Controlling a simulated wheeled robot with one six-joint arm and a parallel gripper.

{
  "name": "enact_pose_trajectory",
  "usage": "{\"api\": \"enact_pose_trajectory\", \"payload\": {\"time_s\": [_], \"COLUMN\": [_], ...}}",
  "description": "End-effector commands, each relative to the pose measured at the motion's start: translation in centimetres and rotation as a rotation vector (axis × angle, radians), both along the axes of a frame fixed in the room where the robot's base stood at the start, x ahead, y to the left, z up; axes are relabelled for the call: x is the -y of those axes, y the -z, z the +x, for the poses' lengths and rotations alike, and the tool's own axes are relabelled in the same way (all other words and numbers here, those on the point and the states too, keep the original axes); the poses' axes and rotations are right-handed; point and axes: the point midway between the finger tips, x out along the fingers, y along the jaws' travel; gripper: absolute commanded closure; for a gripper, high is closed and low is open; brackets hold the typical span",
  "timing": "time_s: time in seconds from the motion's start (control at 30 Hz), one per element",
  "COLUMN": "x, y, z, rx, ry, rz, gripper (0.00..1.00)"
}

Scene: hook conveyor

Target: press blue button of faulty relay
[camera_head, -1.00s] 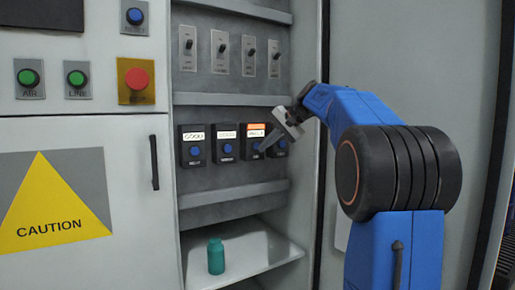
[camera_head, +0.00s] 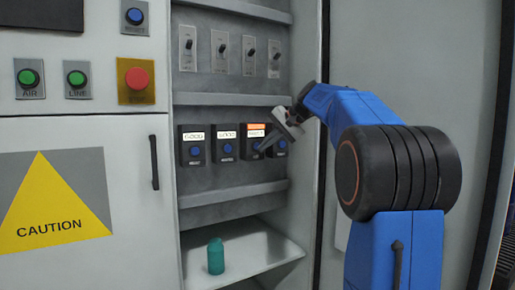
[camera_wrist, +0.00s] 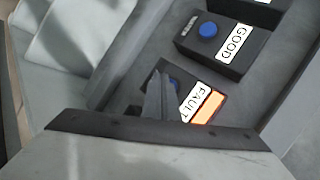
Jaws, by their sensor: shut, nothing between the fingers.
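The faulty relay (camera_head: 254,130) is the third dark box from the left in the row, with an orange strip lit above its label. In the wrist view the faulty relay (camera_wrist: 208,107) reads FAULT beside the orange light. In the wrist view my gripper (camera_wrist: 155,100) also covers the lower part of the box. I cannot tell whether the tips touch the button.
Two relays with white labels, the left relay (camera_head: 192,146) and the second relay (camera_head: 225,143), stand to the left. A fourth relay (camera_head: 281,146) is close on the right, partly behind my gripper. A teal bottle (camera_head: 216,257) stands on the white tray (camera_head: 268,251) below.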

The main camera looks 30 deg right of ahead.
Motion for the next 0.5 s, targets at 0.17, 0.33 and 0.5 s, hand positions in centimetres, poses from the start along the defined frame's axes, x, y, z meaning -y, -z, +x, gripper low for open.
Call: {"api": "enact_pose_trajectory", "payload": {"time_s": [0.17, 0.33, 0.5], "x": [-0.01, -0.01, -0.02], "y": [0.00, 0.00, -0.01], "z": [0.50, 0.84, 0.82], "rx": [0.000, 0.000, 0.000], "ry": [0.000, 0.001, 0.000], "rz": [0.000, 0.001, 0.000], "gripper": [1.00, 1.00, 1.00]}}
